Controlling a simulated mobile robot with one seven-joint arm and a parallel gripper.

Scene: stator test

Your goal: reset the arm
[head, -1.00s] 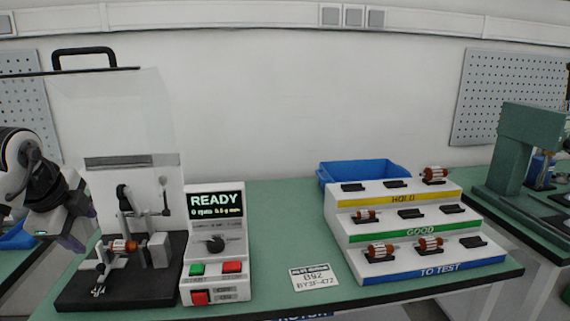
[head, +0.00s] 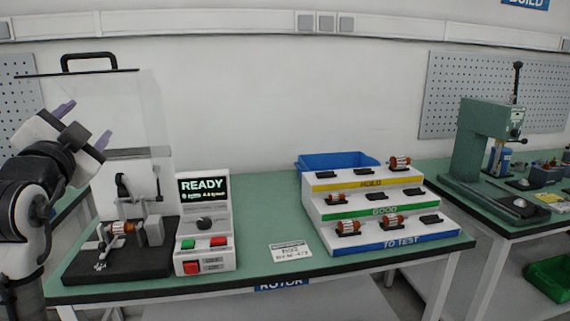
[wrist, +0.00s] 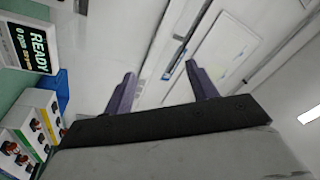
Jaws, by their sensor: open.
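My gripper (head: 84,124) is raised at the left in the head view, beside the clear guard of the test machine. Its two purple-grey fingers are apart and hold nothing. In the wrist view the open fingers (wrist: 160,90) point toward the wall and its fittings. A rotor (head: 122,227) with a copper-coloured body sits in the test machine (head: 122,262), below and to the right of my gripper. The machine's display (head: 204,188) reads READY.
A stepped rack (head: 322,227) labelled HOLD, GOOD and TO TEST carries several rotors. A blue bin (head: 325,160) stands behind it. A label card (head: 290,251) lies on the green bench (head: 262,215). A green press (head: 484,140) stands on the right bench.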

